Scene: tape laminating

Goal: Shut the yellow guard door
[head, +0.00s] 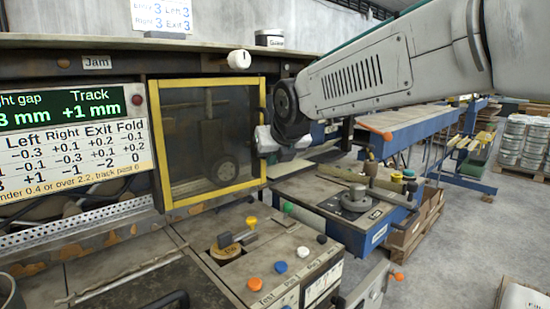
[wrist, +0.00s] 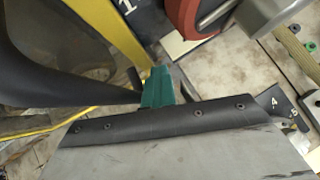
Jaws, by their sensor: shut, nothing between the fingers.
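The yellow guard door (head: 208,203) is a yellow frame around a dark see-through panel on the front of the machine. It stands across the opening; I cannot tell if it is fully flush. My gripper (head: 264,140) is at the door's right edge, about mid-height, and hides part of that edge. In the wrist view a yellow bar of the frame (wrist: 124,42) runs down close to the teal fingertips (wrist: 157,88). The fingers are together with nothing between them. I cannot tell whether they touch the frame.
A control panel (head: 265,262) with coloured knobs juts out below the door. A display board (head: 75,145) is at left. A blue bench with a round dial (head: 355,200) stands right of the panel. Open floor (head: 450,250) lies further right.

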